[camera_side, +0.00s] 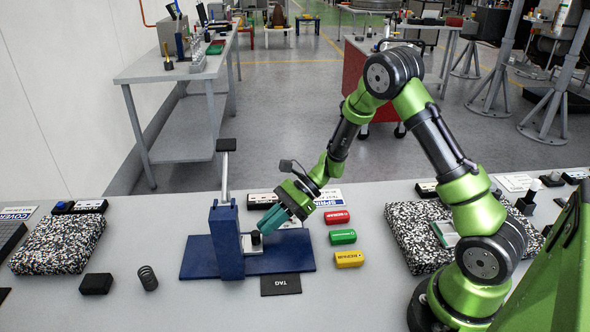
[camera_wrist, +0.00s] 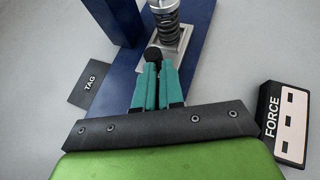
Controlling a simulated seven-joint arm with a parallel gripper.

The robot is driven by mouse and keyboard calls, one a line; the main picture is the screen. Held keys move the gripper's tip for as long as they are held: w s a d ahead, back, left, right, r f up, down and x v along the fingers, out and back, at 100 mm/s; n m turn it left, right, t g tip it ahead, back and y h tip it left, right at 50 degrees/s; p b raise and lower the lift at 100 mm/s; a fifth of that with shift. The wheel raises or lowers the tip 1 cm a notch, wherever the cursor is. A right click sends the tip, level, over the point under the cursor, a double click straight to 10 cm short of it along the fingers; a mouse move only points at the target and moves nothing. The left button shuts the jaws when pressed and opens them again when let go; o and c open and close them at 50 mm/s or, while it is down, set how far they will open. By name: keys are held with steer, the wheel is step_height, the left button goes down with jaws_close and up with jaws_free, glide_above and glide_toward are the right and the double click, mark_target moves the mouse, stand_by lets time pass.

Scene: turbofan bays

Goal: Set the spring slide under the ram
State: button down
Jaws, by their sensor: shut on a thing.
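The blue press (camera_side: 226,245) stands on the table on a flat blue base, with its lever (camera_side: 226,165) upright above. The silver slide (camera_side: 247,250) lies on the base beside the column. In the wrist view the slide (camera_wrist: 183,42) carries a coiled dark spring (camera_wrist: 168,28), with a silver part at its top that the frame cuts off. The column hides this spring in the side view. My gripper (camera_wrist: 153,75) has its teal fingers shut on the slide's black knob (camera_wrist: 152,54), at the slide's near end. The knob (camera_side: 256,237) also shows in the side view.
A loose spring (camera_side: 148,277) and a black block (camera_side: 96,284) stand left of the press. A TAG plate (camera_side: 281,284) lies at its front. Red (camera_side: 336,217), green (camera_side: 343,237) and yellow (camera_side: 349,259) blocks line its right. Speckled pads lie (camera_side: 60,244) at both sides.

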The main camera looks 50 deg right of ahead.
steer(key=shift+a, duration=0.5)
steer(key=shift+s+d, duration=0.1)
steer(key=shift+d, duration=0.35)
steer(key=d, duration=0.3)
steer(key=shift+s+d, duration=0.15)
steer(key=shift+s, duration=0.25)
steer(key=shift+n+g+h, duration=0.5)
steer(key=shift+n+g, duration=0.1)
steer(key=s+d+r, duration=0.1)
steer(key=d, duration=0.2)
steer(key=s+d+r, duration=0.1)
steer(key=s+d, duration=0.1)
steer(key=d, duration=0.1)
steer(key=s+d+r, duration=0.1)
steer(key=s+d, duration=0.1)
steer(key=d, duration=0.1)
steer(key=shift+r, duration=0.1)
steer(key=s+a+r+n+t+h, duration=0.2)
steer(key=s+a+r+n+h, duration=0.2)
steer(key=r+n, duration=0.4)
steer(key=s+a+r+n+t+h, duration=0.2)
steer(key=s+a+r+n+h, duration=0.2)
steer(key=s+a+r+n, duration=0.2)
step_height(320, 180, up, 4)
steer(key=s+n, duration=0.2)
steer(key=shift+s+a+r+n, duration=0.2)
steer(key=shift+s+n, duration=0.1)
steer(key=shift+s, duration=0.1)
